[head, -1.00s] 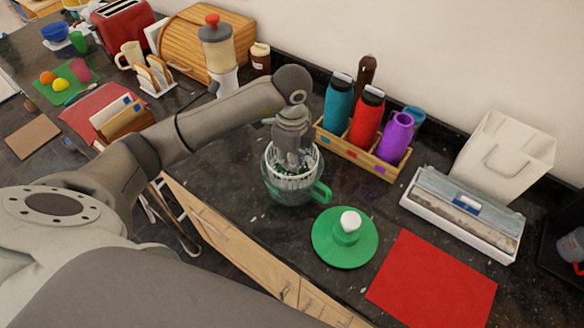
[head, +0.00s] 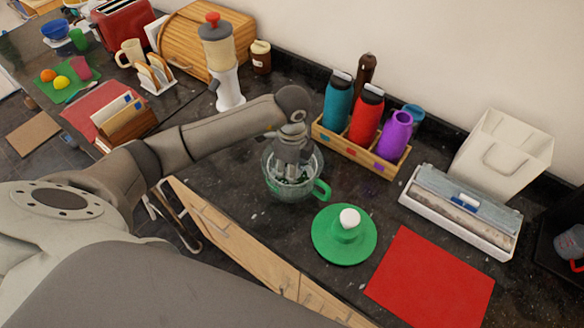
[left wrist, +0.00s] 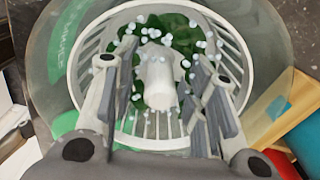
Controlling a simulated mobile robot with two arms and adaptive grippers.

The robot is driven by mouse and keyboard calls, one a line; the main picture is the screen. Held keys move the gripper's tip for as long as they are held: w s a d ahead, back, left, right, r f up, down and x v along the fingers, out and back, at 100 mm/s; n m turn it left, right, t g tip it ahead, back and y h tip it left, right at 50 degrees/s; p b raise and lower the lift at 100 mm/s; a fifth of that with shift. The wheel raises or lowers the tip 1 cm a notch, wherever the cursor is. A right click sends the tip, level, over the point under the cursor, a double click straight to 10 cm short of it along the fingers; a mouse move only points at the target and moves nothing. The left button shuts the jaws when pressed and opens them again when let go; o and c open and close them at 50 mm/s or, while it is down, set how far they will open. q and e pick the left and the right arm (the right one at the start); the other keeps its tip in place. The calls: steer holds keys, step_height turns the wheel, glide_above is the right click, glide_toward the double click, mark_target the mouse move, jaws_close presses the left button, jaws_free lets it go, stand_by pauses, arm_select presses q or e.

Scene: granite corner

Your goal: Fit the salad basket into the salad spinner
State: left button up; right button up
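The salad spinner is a clear bowl (head: 272,187) with a green handle (head: 321,190), standing on the dark counter. The white slotted salad basket (left wrist: 88,62) sits down inside the bowl (left wrist: 262,30), with green leaves and water drops in it. A white post (left wrist: 158,78) rises at the basket's middle. My left gripper (head: 291,172) reaches down into the bowl. In the left wrist view its fingers (left wrist: 164,72) stand apart on either side of the post, with gaps showing. The green lid (head: 330,247) with a white knob lies on the counter. My right gripper is not in view.
A wooden caddy (head: 350,146) with several bottles stands behind the bowl. A red mat (head: 430,282) and a white box (head: 460,212) lie to the right. Toast rack (head: 157,76) and blender-like dispenser (head: 222,60) are at the back left.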

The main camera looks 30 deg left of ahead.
arm_select(q)
steer(key=shift+r, duration=0.15)
steer(key=shift+r, duration=0.2)
step_height(320, 180, up, 11)
steer(key=shift+f+b, duration=0.15)
steer(key=shift+b, duration=0.9)
steer(key=shift+r, duration=0.5)
